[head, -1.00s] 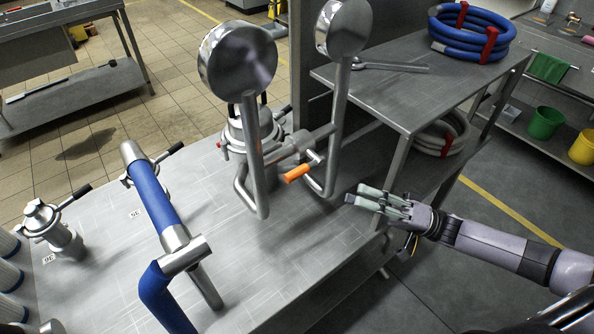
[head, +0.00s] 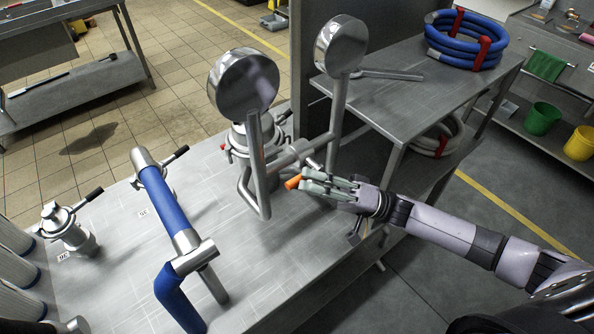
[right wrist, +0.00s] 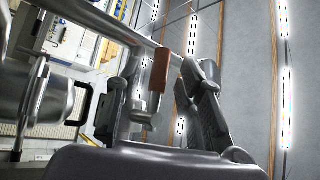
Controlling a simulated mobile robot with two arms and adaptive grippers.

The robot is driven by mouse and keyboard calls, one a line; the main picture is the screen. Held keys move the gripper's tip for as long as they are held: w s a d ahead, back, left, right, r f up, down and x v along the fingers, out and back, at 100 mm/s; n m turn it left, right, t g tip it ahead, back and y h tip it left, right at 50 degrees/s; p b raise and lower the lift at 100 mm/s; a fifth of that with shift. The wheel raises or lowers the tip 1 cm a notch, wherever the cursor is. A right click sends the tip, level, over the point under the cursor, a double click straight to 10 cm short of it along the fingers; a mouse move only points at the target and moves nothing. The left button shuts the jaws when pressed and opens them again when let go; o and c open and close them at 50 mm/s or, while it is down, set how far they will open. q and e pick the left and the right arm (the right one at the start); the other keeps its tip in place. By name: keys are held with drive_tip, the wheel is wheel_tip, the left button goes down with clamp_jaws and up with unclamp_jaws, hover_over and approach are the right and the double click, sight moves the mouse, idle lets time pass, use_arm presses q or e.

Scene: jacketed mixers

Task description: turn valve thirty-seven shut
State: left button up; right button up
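A valve handle with an orange grip (head: 293,182) sticks out from the steel pipework between the two round gauges, toward my right gripper. No number shows on it. My right gripper (head: 318,184) is at the grip's right end, fingers pointing left. In the right wrist view the grip (right wrist: 161,70) stands between the two spread fingers of the right gripper (right wrist: 165,100), with gaps on both sides. The fingers look open and not closed on it. Part of the handle is hidden behind the fingers in the head view. My left gripper is not in view.
Two gauges (head: 244,82) (head: 341,45) on upright pipes stand close to the handle. A shelf (head: 400,95) with a blue hose coil (head: 463,42) stands behind my right arm.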

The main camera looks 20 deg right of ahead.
drive_tip(key=shift+p+x, duration=0.35)
drive_tip(key=shift+x, duration=0.95)
drive_tip(key=shift+c, duration=0.4)
clamp_jaws()
